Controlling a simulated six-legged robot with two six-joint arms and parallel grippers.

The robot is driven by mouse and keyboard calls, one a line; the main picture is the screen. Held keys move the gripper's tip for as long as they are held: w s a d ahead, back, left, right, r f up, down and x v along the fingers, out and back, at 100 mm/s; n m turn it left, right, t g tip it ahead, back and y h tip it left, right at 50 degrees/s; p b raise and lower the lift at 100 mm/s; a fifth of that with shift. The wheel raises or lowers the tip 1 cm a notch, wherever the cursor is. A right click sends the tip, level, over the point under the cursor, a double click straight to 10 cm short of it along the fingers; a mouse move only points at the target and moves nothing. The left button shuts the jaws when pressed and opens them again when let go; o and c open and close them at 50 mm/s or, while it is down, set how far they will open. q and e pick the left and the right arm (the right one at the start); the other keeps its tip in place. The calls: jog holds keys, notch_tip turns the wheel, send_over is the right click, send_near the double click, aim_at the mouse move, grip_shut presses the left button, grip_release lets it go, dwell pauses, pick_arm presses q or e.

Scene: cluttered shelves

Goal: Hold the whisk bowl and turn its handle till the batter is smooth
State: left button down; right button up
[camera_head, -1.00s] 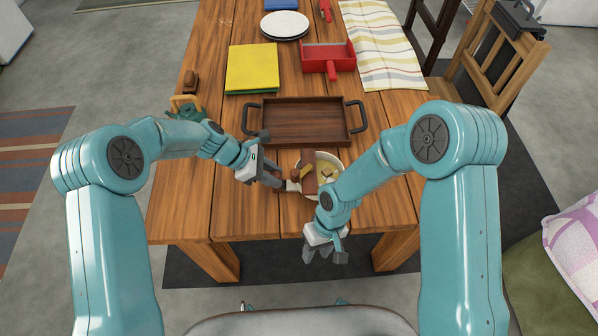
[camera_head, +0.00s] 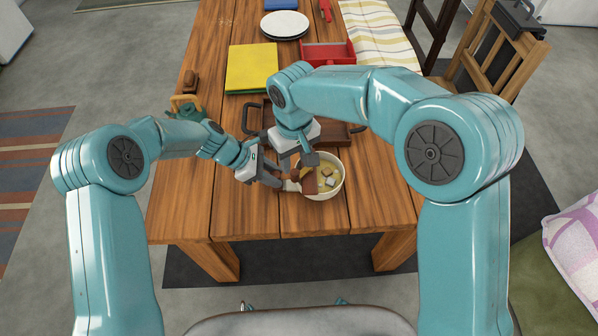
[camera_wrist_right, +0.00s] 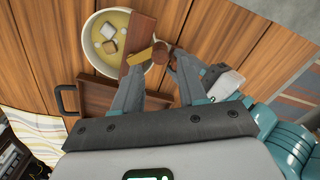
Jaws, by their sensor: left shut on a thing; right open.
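The whisk bowl (camera_head: 342,178) is a cream bowl near the table's front edge, holding yellow batter with pale and brown lumps. My right gripper (camera_head: 309,174) is open above the bar. In the right wrist view, its fingertips (camera_wrist_right: 158,62) are on either side of the crank and knob. My right arm hides part of the bar in the head view.
A wooden tray (camera_head: 341,134) with black handles lies just behind the bowl, partly hidden by my right arm. The table's front left is clear.

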aim_at(295, 172)
jog(key=shift+f, duration=2.35)
jog(key=m, duration=0.5)
jog(key=shift+m, duration=0.3)
jog(key=m, duration=1.1)
jog(key=shift+m, duration=0.3)
grip_shut()
